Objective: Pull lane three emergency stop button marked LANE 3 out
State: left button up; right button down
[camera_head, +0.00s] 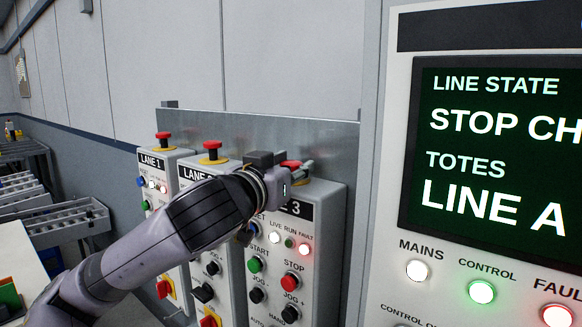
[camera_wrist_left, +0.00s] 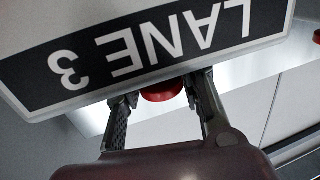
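The lane three box stands in the middle of the head view, its LANE 3 label (camera_wrist_left: 150,48) upside down and large in the left wrist view. Its red emergency stop button (camera_head: 291,163) is on the box top, mostly hidden behind my left gripper (camera_head: 301,171) in the head view. In the left wrist view the red button (camera_wrist_left: 162,90) shows between the two fingers of my left gripper (camera_wrist_left: 161,97). The fingers are apart, one on each side, with small gaps to the button visible. My right gripper is in neither view.
The LANE 1 box (camera_head: 152,158) and a second lane box (camera_head: 186,172) stand to the left, each with a red mushroom button on top. A large screen panel (camera_head: 405,75) stands close on the right. A metal backplate (camera_head: 300,130) rises behind the boxes.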

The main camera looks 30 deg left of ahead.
aim_at(290, 163)
pick_arm(q)
jog(key=c, duration=0.6)
jog(key=shift+s+a+r+p, duration=0.1)
jog(key=shift+r+p, duration=0.5)
jog(key=shift+r, duration=0.35)
jog(key=shift+c, duration=0.3)
jog(key=o, duration=0.9)
jog(key=shift+r, duration=0.15)
jog(key=shift+o, duration=1.4)
jog(key=shift+f, duration=0.2)
notch_tip(290, 163, up, 10)
